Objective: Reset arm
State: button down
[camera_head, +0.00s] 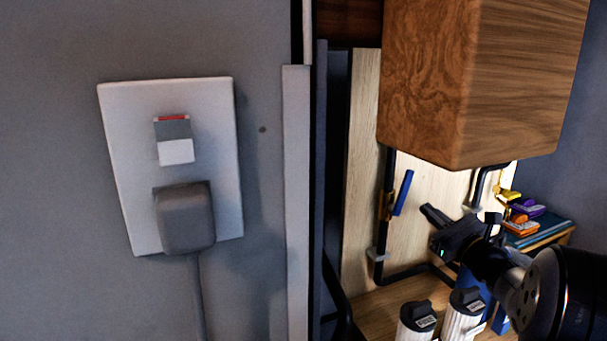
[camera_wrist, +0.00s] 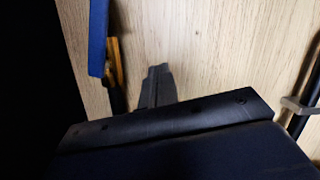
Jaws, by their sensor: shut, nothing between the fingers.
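My gripper (camera_head: 431,213) is at the right of the head view, on the end of my black arm. It points up and left toward the pale wood back panel (camera_head: 421,187). Its fingers are together with nothing between them. In the wrist view the shut fingers (camera_wrist: 158,85) stand in front of the wood panel. A valve with a blue lever (camera_head: 403,192) is just left of the fingertips, apart from them in the head view. The blue lever also shows in the wrist view (camera_wrist: 98,38).
A wooden box (camera_head: 480,80) hangs above my gripper. White cylinders with black caps (camera_head: 415,318) stand below it. Black pipes (camera_head: 382,238) run along the panel. A wall plate (camera_head: 222,120) with a switch (camera_head: 175,140) and grey plug (camera_head: 184,217) is at left. Coloured clips (camera_head: 522,227) lie at right.

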jog(key=shift+a+f+m, duration=0.1)
jog(key=shift+f+m, duration=0.2)
jog(key=shift+m, duration=0.3)
